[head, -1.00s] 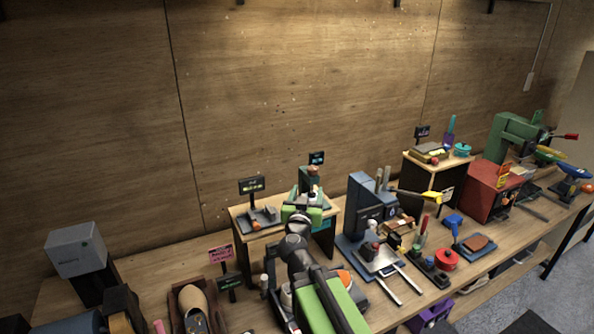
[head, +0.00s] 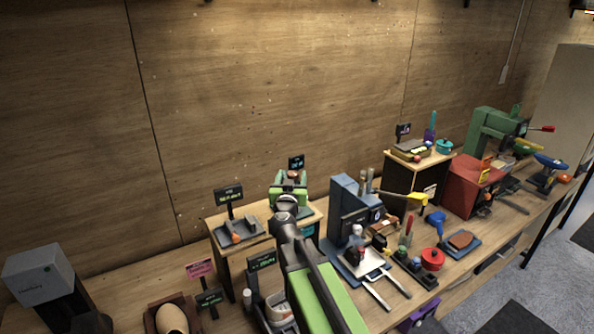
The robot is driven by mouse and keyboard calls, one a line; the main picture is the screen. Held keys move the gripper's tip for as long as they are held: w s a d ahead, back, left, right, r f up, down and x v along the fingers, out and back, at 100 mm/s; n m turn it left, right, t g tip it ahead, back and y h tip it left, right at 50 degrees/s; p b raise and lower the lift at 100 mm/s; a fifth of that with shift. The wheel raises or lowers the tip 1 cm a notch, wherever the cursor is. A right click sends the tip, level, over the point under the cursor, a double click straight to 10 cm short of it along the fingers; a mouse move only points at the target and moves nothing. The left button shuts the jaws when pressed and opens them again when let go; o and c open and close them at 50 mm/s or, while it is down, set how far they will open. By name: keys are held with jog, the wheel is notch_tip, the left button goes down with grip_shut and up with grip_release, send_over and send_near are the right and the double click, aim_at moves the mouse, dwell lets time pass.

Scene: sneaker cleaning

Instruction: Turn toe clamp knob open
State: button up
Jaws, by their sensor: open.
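My gripper (head: 290,184), a green head at the end of my green and black arm, is in front of and partly over the raised wooden shelf in the middle. Its fingertips are small and hard to make out; they hold nothing that I can see. A white and grey shoe-like thing (head: 277,309) sits in a dark holder, partly hidden, just left of my arm. A post with a pale cap (head: 248,297) stands at its left. I cannot single out the toe clamp knob; my arm may hide it. My gripper is well above and behind the shoe-like thing.
A blue machine (head: 344,205) with a pale plate stands right of my arm. A brown shoe form (head: 171,320) and a grey-headed device (head: 40,275) are at left. The bench is crowded.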

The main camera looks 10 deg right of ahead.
jog(key=shift+w+d+r, duration=0.15)
jog(key=shift+w+d, duration=0.1)
jog(key=shift+w, duration=0.2)
jog(key=shift+w+a, duration=0.1)
jog(key=shift+w, duration=0.05)
